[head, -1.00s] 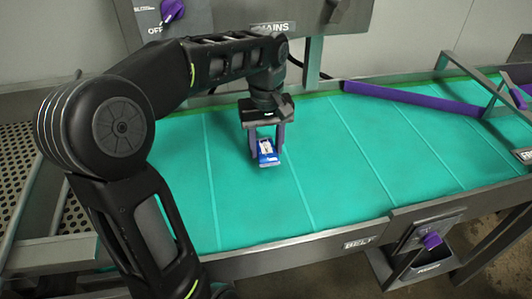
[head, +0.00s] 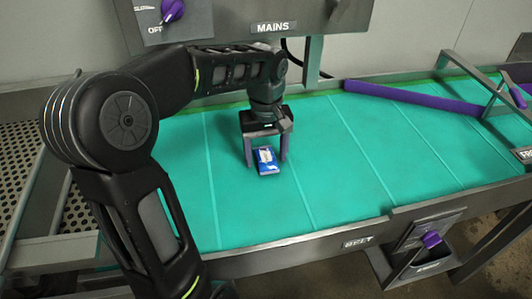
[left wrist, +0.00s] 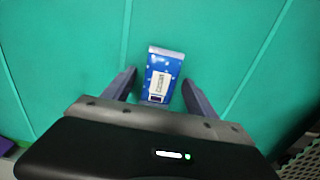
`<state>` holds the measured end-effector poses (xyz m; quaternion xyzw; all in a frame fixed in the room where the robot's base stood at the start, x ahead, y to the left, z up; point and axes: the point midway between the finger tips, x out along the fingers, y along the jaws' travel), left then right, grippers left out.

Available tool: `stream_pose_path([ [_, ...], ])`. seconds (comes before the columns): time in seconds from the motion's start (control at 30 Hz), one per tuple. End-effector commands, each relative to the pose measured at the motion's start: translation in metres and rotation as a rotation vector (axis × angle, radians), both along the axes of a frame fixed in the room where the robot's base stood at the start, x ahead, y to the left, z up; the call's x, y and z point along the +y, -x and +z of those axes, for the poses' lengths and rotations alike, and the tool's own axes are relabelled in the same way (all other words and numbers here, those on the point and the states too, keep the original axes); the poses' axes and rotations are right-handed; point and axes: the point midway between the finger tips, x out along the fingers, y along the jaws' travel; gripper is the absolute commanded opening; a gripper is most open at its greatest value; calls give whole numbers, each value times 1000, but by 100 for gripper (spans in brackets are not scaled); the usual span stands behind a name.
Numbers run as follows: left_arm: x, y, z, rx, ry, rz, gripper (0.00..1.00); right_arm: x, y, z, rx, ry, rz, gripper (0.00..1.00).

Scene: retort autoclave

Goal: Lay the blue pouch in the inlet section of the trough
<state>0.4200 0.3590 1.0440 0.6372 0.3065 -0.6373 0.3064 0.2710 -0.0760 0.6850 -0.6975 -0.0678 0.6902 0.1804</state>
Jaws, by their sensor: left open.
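The blue pouch (head: 266,161), with a white label, lies on the green belt of the trough (head: 345,185), left of the middle in the head view. It also shows in the left wrist view (left wrist: 160,76), just beyond and between the fingertips. My left gripper (head: 266,158) is open above the belt, its fingers on either side of the pouch with gaps visible in the left wrist view (left wrist: 158,88). I cannot tell how high the fingertips are above the belt. My right gripper is not in view.
A purple guide bar (head: 410,97) slants across the belt at the right. A MAINS panel (head: 240,18) stands behind. A purple BELT knob (head: 431,240) sits on the front right, and a perforated metal tray (head: 22,165) is at the left. The belt around the pouch is clear.

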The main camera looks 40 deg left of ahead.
Motion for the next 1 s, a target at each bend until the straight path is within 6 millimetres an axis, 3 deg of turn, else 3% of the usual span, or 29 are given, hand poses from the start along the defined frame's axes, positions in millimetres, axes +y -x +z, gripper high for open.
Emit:
stream_pose_path([
  [0.37,0,-1,15,-3,-1,1,66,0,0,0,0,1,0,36],
  [0.63,0,-1,69,-6,-1,-1,66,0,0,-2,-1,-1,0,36],
  [0.7,0,0,93,-1,0,-1,66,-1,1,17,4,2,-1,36],
  [0.77,0,-1,105,-3,0,-1,66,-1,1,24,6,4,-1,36],
  [1.0,0,0,123,0,0,0,66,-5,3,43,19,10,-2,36],
])
